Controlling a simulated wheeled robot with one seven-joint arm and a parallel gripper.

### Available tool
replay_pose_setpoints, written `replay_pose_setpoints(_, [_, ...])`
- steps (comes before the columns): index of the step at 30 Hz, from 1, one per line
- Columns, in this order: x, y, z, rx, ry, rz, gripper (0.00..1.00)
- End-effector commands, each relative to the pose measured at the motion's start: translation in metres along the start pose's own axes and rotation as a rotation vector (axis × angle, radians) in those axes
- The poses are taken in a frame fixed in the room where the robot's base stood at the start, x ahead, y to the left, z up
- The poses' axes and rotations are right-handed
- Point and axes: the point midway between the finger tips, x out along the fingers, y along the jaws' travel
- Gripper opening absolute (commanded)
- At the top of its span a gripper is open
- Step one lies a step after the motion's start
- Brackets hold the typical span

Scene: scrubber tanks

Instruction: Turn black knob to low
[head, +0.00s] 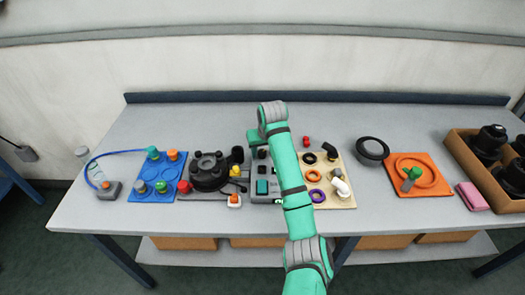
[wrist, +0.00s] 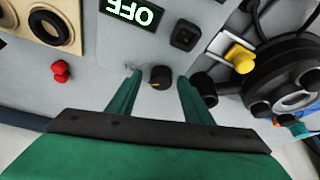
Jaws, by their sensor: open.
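The black knob (wrist: 160,77) is small and round, with a yellowish mark on its edge, and stands on a grey panel. In the wrist view my gripper (wrist: 160,82) is open, with one green finger on each side of the knob. I see gaps between the fingers and the knob; depth contact cannot be told. A green display (wrist: 133,11) reads OFF, upside down in this view. A black switch (wrist: 185,37) is next to it. In the head view the grey control unit (head: 262,187) is partly hidden by my arm. No low label can be read.
A red button (wrist: 60,71) lies left of my fingers, and a black cylinder (wrist: 203,88) close on the right. A yellow-topped part (wrist: 240,57) is farther right.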

Motion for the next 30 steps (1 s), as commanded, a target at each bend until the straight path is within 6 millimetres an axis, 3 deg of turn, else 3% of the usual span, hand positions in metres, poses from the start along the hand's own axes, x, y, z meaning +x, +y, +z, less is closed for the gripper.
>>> replay_pose_setpoints(2, [0.0001, -0.0015, -0.0004, -0.002, 0.0, -0.001, 0.46])
replay_pose_setpoints(3, [0.0001, -0.0019, -0.0005, -0.002, 0.0, -0.001, 0.41])
replay_pose_setpoints(8, [0.0, -0.0026, -0.0006, -0.003, 0.0, -0.001, 0.05])
replay_pose_setpoints(20, [-0.0003, -0.0018, -0.0013, -0.056, 0.002, -0.023, 0.05])
replay_pose_setpoints(30, [0.0, 0.0007, -0.0023, -0.284, 0.003, -0.119, 0.05])
